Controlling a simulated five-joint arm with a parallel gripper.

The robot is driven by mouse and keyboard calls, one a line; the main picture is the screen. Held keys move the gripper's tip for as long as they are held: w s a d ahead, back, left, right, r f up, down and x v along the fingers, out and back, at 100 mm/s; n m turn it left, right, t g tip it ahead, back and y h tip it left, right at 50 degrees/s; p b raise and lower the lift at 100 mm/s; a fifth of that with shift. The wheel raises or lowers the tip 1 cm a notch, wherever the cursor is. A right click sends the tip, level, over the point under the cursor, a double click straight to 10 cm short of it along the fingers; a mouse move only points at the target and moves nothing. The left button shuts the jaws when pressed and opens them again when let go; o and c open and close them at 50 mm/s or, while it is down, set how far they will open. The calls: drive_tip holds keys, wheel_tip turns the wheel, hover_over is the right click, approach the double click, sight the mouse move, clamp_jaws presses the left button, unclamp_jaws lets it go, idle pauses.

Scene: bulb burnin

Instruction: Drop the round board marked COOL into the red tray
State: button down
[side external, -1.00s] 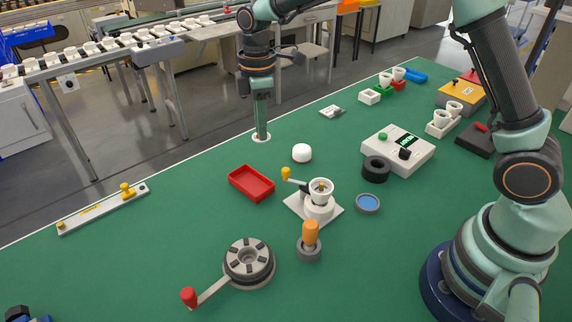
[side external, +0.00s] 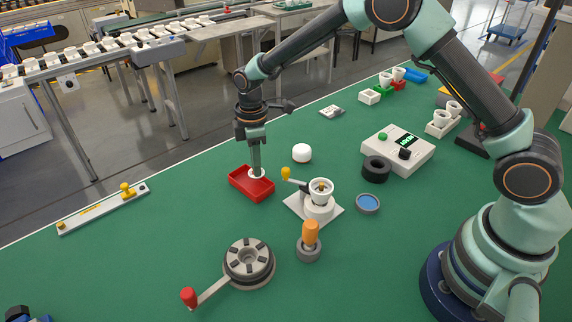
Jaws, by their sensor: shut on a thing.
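The red tray (side external: 249,193) lies on the green table left of the middle. My gripper (side external: 256,170) points straight down over the tray's far right part. Any marking on the board is too small to read.
A white dome (side external: 302,153) stands right of the tray. A crank device with a white cup (side external: 319,207) is close to the tray's right. A grey rotary fixture (side external: 249,262) with a red-knobbed handle is in front.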

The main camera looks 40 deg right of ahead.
drive_tip(key=shift+f, duration=0.2)
drive_tip(key=c, duration=0.8)
unclamp_jaws()
wheel_tip(320, 180, up, 12)
drive_tip(key=shift+r, duration=0.15)
